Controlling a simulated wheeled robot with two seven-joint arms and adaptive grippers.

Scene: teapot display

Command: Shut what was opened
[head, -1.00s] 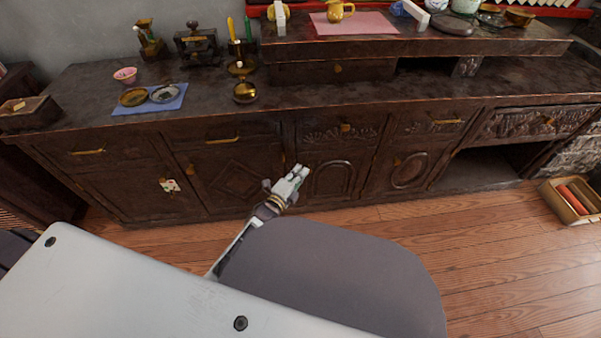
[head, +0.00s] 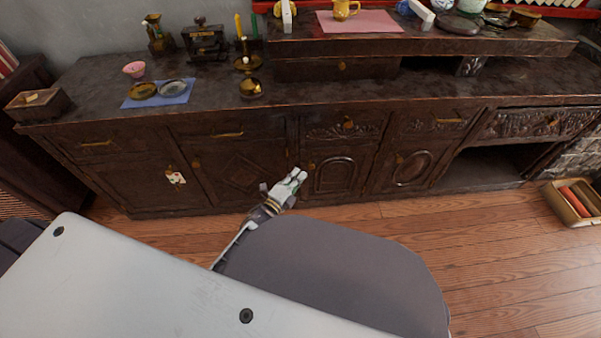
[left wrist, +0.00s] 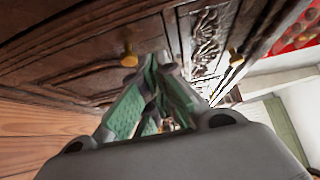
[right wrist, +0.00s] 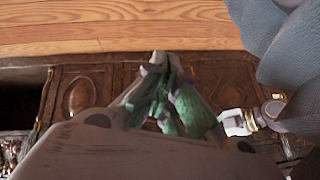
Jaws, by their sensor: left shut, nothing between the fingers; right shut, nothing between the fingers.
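A long dark wooden cabinet (head: 95,103) carries carved doors and drawers with brass handles. Its diamond door (head: 240,176), arch door (head: 336,176) and oval door (head: 410,171) look flush with the front, as do the drawers above; I see none standing open. My left gripper (head: 290,181) is shut and empty in front of the cabinet, near the arch door's left edge. In the left wrist view its green-padded fingers (left wrist: 150,95) point at the cabinet front near a brass knob (left wrist: 129,59). My right gripper (right wrist: 166,85) is shut and empty, seen only in its own wrist view.
An open recess (head: 482,168) sits at the cabinet's right. A box with red rolls (head: 577,203) stands on the wooden floor (head: 490,245). A tag (head: 175,178) hangs at the left door. Dishes on a blue cloth (head: 185,98) and a pink bowl (head: 134,69) stand on top.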

